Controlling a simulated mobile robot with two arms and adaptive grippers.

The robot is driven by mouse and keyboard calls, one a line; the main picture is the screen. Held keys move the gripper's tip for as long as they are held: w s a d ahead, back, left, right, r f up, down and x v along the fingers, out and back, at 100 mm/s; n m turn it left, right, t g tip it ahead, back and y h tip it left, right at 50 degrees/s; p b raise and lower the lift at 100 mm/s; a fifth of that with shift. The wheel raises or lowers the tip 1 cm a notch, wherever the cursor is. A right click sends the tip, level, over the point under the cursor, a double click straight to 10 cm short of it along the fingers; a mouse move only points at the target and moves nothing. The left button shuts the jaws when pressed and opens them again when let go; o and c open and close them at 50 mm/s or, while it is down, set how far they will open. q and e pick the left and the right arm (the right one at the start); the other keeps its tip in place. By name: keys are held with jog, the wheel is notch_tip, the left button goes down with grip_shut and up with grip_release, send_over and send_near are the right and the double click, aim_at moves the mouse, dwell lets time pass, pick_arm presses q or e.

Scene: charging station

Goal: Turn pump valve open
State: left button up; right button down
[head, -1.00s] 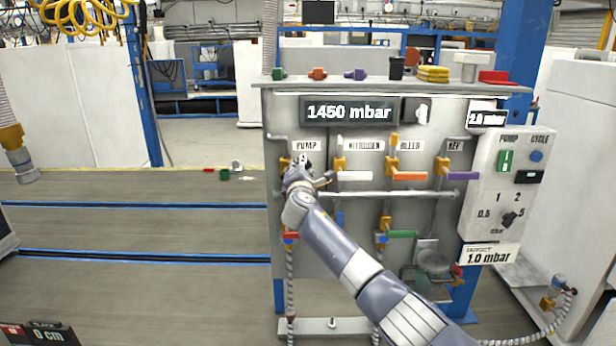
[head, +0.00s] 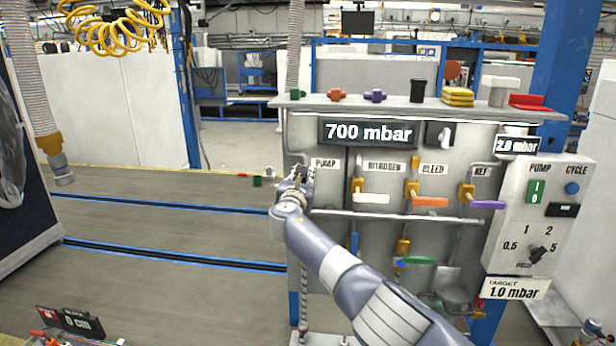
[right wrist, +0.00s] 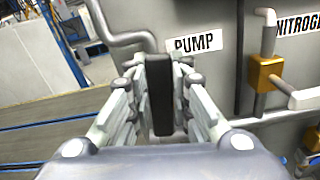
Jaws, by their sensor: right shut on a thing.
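The pump valve is under the PUMP label (head: 325,163) at the left of the grey panel (head: 480,127). My right gripper (head: 296,174) covers most of it in the head view. In the right wrist view my right gripper (right wrist: 160,75) is shut on a black upright handle (right wrist: 160,98), which looks like the pump valve handle, just left of the PUMP label (right wrist: 195,43). The valve body is hidden. The display (head: 368,133) reads 700 mbar. My left gripper is not in view.
Nitrogen (head: 370,198), bleed (head: 430,202) and reference (head: 487,205) valve handles sit to the right. A horizontal pipe (head: 390,216) runs below them. A control box (head: 535,215) is at the right. The floor to the left is open.

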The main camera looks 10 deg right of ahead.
jog(key=shift+w+a+n, duration=0.1)
jog(key=shift+a+n, duration=0.2)
jog(key=shift+n, duration=0.4)
jog(key=shift+a, duration=0.1)
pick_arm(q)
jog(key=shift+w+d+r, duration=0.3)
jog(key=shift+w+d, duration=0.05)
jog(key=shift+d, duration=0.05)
pick_arm(e)
jog(key=shift+n, duration=0.3)
jog(key=c, duration=1.4)
grip_release()
jog(key=shift+c, duration=0.2)
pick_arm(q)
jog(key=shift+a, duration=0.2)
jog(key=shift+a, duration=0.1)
